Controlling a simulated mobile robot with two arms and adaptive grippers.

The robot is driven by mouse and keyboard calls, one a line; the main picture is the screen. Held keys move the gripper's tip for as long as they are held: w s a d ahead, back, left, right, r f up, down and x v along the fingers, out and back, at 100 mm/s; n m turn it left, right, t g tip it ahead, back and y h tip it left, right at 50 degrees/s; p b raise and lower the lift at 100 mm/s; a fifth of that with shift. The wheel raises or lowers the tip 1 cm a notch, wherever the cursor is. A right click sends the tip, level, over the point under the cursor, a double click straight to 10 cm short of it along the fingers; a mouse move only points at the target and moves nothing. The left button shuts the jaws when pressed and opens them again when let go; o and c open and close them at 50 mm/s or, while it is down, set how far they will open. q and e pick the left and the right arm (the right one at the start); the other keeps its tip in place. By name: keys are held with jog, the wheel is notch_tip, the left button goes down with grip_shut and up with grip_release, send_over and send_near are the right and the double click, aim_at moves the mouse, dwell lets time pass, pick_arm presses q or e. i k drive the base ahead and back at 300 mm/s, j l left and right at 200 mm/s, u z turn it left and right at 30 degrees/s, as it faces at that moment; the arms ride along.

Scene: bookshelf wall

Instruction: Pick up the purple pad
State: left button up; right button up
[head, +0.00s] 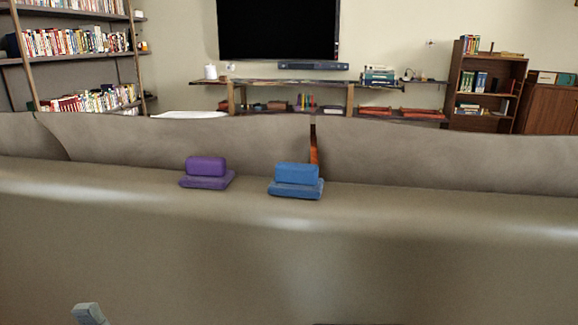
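The purple pad (206,168) rests on top of the sofa's back, left of the middle. It looks like a rounded block on a wider, flat base of the same colour. A similar blue pad (297,177) sits to its right, with a gap between them. A small grey-blue tip, which seems to be part of my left gripper (88,313), shows at the bottom left edge, well below and apart from the purple pad. Its fingers are not shown clearly enough to tell open from shut. My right gripper is out of view.
The grey-brown sofa back (420,235) spans the whole width in front of me. Its top is clear on both sides of the pads. Behind stand a low shelf (300,83), a wall screen (278,28) and bookshelves at left (75,75) and right (487,90).

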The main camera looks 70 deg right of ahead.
aim_at(202, 172)
jog(key=z, duration=1.65)
jog(key=l, duration=0.1)
